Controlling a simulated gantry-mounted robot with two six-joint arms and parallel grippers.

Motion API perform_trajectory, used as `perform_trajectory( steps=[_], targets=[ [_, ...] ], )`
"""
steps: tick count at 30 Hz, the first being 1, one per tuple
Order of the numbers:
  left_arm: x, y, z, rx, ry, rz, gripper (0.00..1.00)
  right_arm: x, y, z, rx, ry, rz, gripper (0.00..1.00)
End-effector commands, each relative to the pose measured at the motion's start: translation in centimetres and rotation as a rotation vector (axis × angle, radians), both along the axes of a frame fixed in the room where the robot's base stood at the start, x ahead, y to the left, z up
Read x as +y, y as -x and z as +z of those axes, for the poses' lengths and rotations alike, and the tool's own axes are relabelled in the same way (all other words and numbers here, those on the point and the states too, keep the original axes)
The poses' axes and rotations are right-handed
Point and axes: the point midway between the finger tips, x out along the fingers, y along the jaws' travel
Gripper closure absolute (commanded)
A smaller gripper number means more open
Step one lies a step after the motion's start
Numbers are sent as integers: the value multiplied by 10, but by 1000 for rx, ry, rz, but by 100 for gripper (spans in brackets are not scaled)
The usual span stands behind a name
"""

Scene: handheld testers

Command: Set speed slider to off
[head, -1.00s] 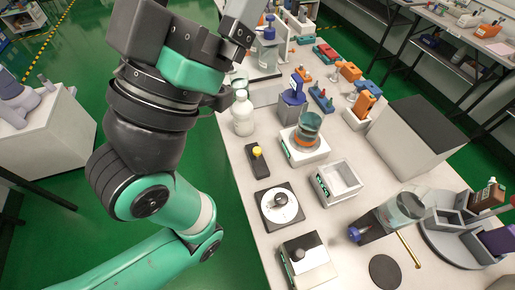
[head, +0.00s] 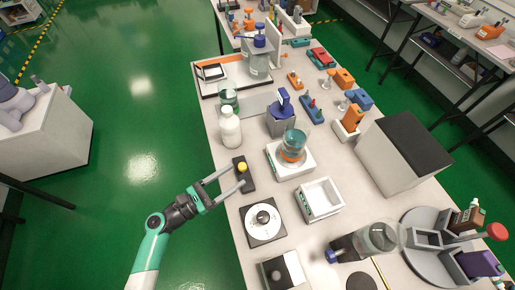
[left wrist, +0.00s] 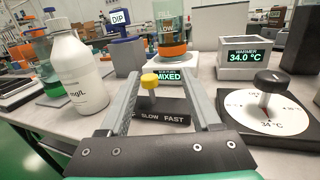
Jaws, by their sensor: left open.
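The speed slider (head: 249,183) is a small dark box with a yellow knob (head: 242,167), on the near left part of the bench. In the left wrist view the yellow knob (left wrist: 149,82) stands upright near the words SLOW and FAST on the slider's front (left wrist: 163,117). The left end of that label is hidden by a finger. My left gripper (head: 235,177) is open, with its fingers reaching over the slider, one on each side of the knob. In the left wrist view the knob is between the fingers, nearer the left one. My right gripper is not in view.
A stirrer (head: 298,163) with a beaker (head: 295,143) stands behind the slider; its display reads MIXED. A white bottle (head: 230,129) stands at the back left. A dial plate (head: 250,234) lies in front, and a warmer (left wrist: 243,57) shows 34.0 °C.

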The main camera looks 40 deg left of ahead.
Motion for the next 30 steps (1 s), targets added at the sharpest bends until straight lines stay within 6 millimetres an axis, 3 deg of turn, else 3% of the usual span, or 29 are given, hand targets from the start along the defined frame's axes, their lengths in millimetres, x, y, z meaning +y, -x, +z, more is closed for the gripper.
perform_trajectory(
  steps=[1,3,11,24,30],
  targets=[
    [7,15,-10,38,27,43,36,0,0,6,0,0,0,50],
    [14,26,-17,60,43,82,36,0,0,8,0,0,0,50],
    [18,18,-18,57,36,89,36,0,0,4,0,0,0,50],
    [6,-70,-18,54,34,88,36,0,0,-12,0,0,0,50],
    [4,-89,-17,55,34,90,36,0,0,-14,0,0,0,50]
  ],
)
